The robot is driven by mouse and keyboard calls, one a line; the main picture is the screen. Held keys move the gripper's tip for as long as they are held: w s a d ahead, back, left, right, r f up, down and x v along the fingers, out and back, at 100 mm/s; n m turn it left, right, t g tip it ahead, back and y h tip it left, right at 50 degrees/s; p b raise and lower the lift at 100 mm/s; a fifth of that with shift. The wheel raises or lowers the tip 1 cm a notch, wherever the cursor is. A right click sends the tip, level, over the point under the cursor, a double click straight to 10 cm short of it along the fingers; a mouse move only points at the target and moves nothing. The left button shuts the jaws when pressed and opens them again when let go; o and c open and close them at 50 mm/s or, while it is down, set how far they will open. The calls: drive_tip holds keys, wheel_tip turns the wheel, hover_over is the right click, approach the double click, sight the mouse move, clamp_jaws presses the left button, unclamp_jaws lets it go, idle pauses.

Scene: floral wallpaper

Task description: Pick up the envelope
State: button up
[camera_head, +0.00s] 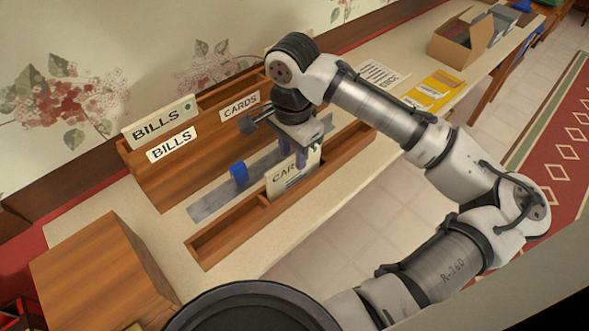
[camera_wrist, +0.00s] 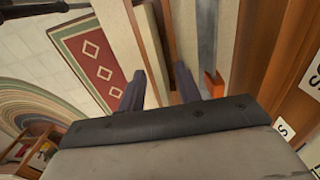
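A cream envelope (camera_head: 290,180) marked with letters starting "CAR" stands upright in the front wooden tray (camera_head: 225,240) in the head view. My gripper (camera_head: 294,156) points down at its upper part, and the fingers overlap it in the picture. In the wrist view the fingers (camera_wrist: 160,90) are spread apart above the tray's wooden strips. Another cream envelope (camera_head: 160,122), marked "BILLS", stands in the back wooden organizer (camera_head: 185,180).
A metal strip (camera_head: 212,202) with a blue piece (camera_head: 238,172) lies between organizer and tray. A wooden box (camera_head: 105,270) stands front left. A yellow envelope (camera_head: 434,90), a printed sheet (camera_head: 382,76) and a cardboard box (camera_head: 462,42) are farther along the table.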

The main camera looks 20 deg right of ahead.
sight(295, 172)
drive_tip(key=f, duration=0.3)
drive_tip(key=f+p, duration=0.1)
drive_tip(key=f, duration=0.1)
drive_tip(key=shift+d, duration=0.35)
drive_tip(key=shift+c, duration=0.2)
clamp_jaws()
